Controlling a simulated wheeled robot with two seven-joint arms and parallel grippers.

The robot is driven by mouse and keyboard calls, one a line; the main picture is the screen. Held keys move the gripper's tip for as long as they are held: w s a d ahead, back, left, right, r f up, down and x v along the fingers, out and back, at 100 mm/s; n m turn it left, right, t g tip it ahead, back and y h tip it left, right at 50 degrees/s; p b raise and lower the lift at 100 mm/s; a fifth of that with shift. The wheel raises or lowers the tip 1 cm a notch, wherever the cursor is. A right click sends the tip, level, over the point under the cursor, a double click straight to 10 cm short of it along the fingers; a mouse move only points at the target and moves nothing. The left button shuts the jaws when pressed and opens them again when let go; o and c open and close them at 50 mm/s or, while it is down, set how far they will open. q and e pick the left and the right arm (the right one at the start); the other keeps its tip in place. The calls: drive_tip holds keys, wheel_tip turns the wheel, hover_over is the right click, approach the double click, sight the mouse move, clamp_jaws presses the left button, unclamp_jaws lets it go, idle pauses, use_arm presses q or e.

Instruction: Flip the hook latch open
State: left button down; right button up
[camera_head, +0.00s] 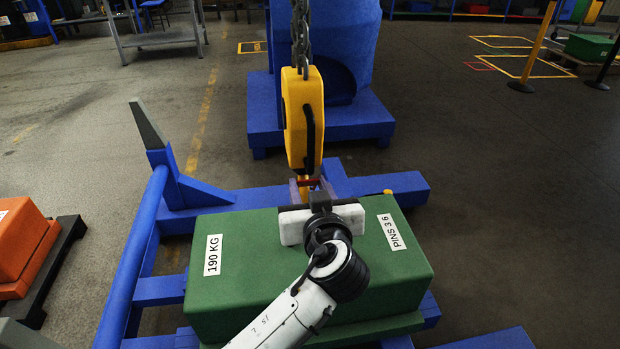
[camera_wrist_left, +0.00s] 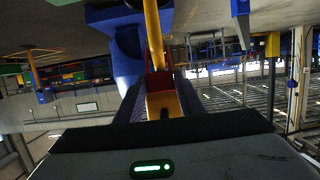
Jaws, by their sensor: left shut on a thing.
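The yellow hook block (camera_head: 303,120) hangs on a dark chain above the green counterweight (camera_head: 235,255). The red hook latch (camera_head: 308,182) shows at its lower end, and also in the left wrist view (camera_wrist_left: 158,82). The yellow hook (camera_wrist_left: 163,104) lies close to it, between my fingers. My left gripper (camera_head: 311,189), also in the left wrist view (camera_wrist_left: 160,92), is shut on the latch from the near side. Its white and black body hides part of the hook's lower end. I cannot tell the latch's exact angle. My right gripper is not in view.
The counterweight sits on a blue frame (camera_head: 137,262) with a slanted upright at the left. A blue column (camera_head: 350,50) on a blue base stands behind the hook. An orange block (camera_head: 20,245) on a dark pallet lies far left.

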sight(308, 139)
use_arm(q)
drive_tip(key=shift+w+a+r+g+p, duration=0.1)
drive_tip(key=shift+w+r+g+p, duration=0.15)
drive_tip(key=shift+r+g+p, duration=0.45)
drive_tip(key=shift+w+f+p, duration=0.1)
drive_tip(key=shift+f+p, duration=0.2)
drive_tip(key=shift+f, duration=0.05)
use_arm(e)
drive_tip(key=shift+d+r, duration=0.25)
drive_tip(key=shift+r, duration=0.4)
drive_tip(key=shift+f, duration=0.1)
use_arm(q)
drive_tip(key=c, duration=1.2)
unclamp_jaws()
wheel_tip(308, 139, up, 10)
drive_tip(key=shift+p, duration=0.85)
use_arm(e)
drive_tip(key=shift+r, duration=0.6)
